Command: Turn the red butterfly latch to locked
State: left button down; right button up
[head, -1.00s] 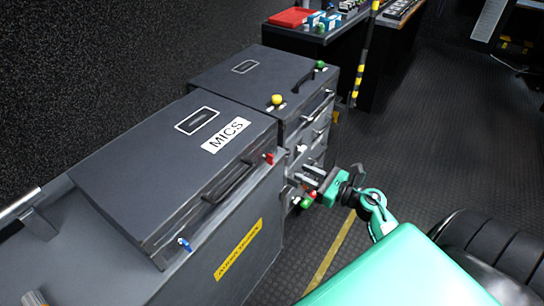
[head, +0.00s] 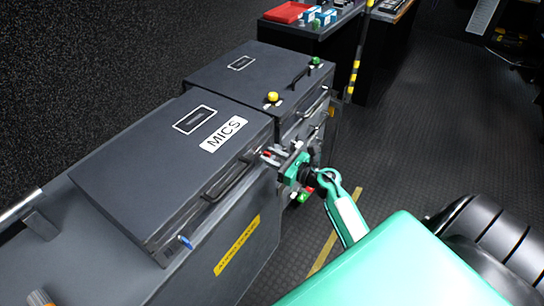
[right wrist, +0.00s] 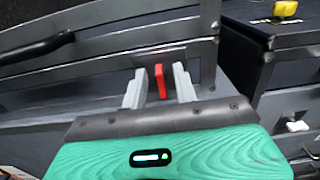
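The red butterfly latch (right wrist: 160,81) is on the front of the dark case labelled MICS (head: 170,165), near the lid seam at its right end. In the right wrist view it stands upright between the two pale fingers of my right gripper (right wrist: 160,88). The fingers are open, with a gap on each side of the latch. In the head view my right gripper (head: 275,157) is at the case's front right corner and the red latch is mostly hidden by it. My left gripper is out of view.
A blue latch (head: 185,242) is at the left end of the same case front. A second case with a yellow knob (head: 272,97) and a green knob (head: 315,61) stands behind, above drawers. The patterned floor (head: 400,150) on the right is clear.

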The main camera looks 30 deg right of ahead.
grip_shut()
